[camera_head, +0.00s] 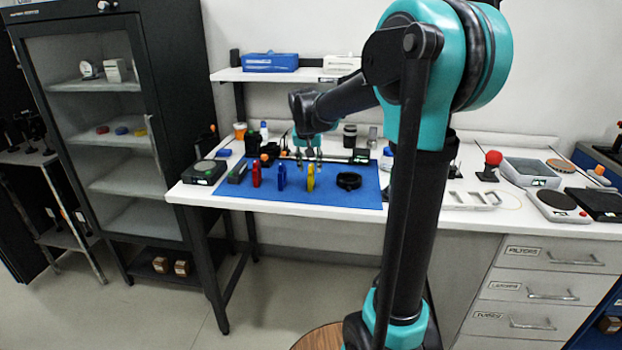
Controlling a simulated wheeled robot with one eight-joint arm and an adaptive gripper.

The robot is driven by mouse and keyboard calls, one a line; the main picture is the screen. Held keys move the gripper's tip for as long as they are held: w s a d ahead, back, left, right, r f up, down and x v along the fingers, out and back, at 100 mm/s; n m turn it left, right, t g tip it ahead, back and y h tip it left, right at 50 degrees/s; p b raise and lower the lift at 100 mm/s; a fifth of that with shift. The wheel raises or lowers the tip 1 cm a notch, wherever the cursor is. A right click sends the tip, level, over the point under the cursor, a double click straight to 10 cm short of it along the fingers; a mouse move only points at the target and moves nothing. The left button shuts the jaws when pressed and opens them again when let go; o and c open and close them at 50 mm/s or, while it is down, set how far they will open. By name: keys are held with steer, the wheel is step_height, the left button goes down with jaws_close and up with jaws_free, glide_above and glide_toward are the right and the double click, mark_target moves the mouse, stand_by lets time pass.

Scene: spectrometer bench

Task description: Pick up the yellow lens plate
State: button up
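The yellow lens plate (311,178) stands upright on the blue mat (232,188) on the white bench, to the right of a blue plate (282,177) and a red plate (256,173). My gripper (309,162) is just above and behind the yellow plate, with its fingers pointing down. The fingers look spread apart, and the gap between them appears empty. Whether a fingertip touches the top of the yellow plate cannot be told at this size.
A black ring (349,181) lies on the mat right of the yellow plate. A dark instrument with a rail (335,156) stands behind the mat. My arm hides part of the bench. A shelf (285,76) hangs above; a dark cabinet (110,130) stands left.

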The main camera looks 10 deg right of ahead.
mark_target(312, 173)
steer(key=x, duration=0.5)
steer(key=shift+d, duration=0.25)
steer(key=shift+c, duration=0.3)
jaws_close()
